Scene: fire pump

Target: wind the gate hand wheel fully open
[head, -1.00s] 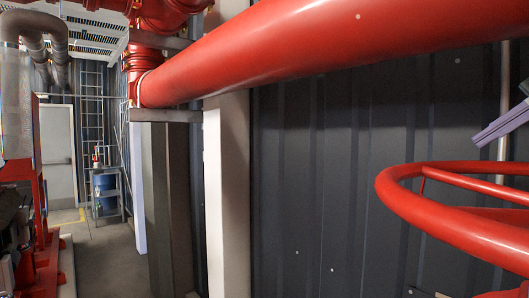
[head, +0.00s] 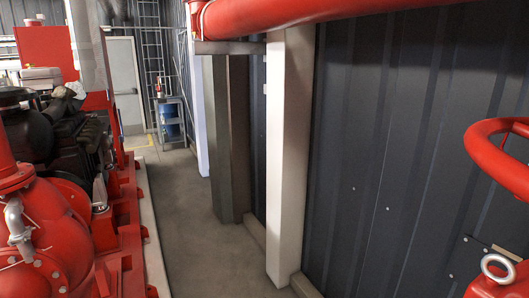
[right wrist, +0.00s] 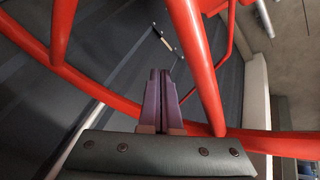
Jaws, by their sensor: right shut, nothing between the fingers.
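The red hand wheel (head: 487,152) is cut off by the right edge of the head view, so only part of its rim shows. In the right wrist view its red rim (right wrist: 268,146) curves across the picture, with spokes (right wrist: 196,62) running up from it. My right gripper (right wrist: 161,74) has purple fingers, closed together with nothing between them. In that view the fingers overlap the rim and point into the gap between two spokes; I cannot tell whether they touch the wheel. My left gripper is in neither view.
A large red pipe (head: 330,12) crosses the top, before a white post (head: 289,160) and dark ribbed wall (head: 385,150). Red pump machinery (head: 60,215) stands at left. Clear floor (head: 190,235) runs back to a door (head: 124,85) and a cart with a blue drum (head: 170,121).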

